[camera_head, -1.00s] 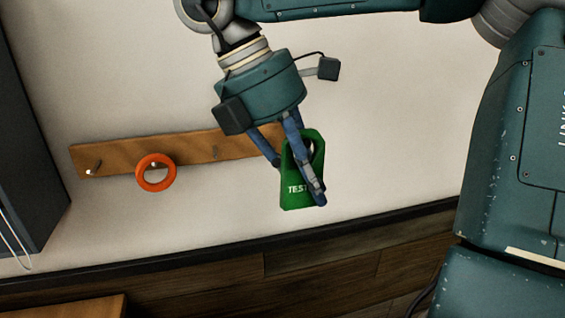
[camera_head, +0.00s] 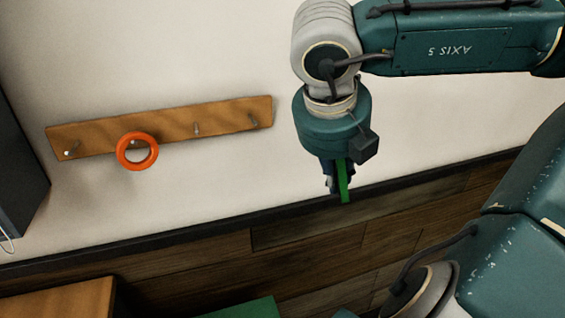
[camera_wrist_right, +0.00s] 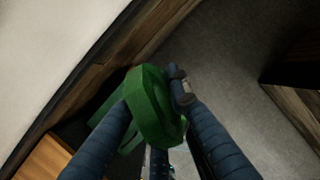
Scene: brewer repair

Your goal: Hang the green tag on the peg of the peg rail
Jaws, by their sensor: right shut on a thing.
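The green tag (camera_head: 344,183) is held in my right gripper (camera_head: 337,187), which is shut on it. In the head view the tag shows nearly edge-on, to the right of and below the rail. In the right wrist view the tag (camera_wrist_right: 153,103) is between the blue fingers. The wooden peg rail (camera_head: 170,127) is on the white wall at the left, with several metal pegs. An orange ring (camera_head: 122,151) hangs on one of them. Bare pegs show at the left end (camera_head: 71,152), right of the ring (camera_head: 197,129) and near the right end (camera_head: 252,119). My left gripper is out of view.
A dark cabinet (camera_head: 18,160) stands at the left edge. A wooden surface (camera_head: 60,300) is at the lower left, and a green flat thing (camera_head: 245,309) is cut off at the bottom. Dark wood panelling (camera_head: 190,270) runs below the wall. The wall between rail and gripper is clear.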

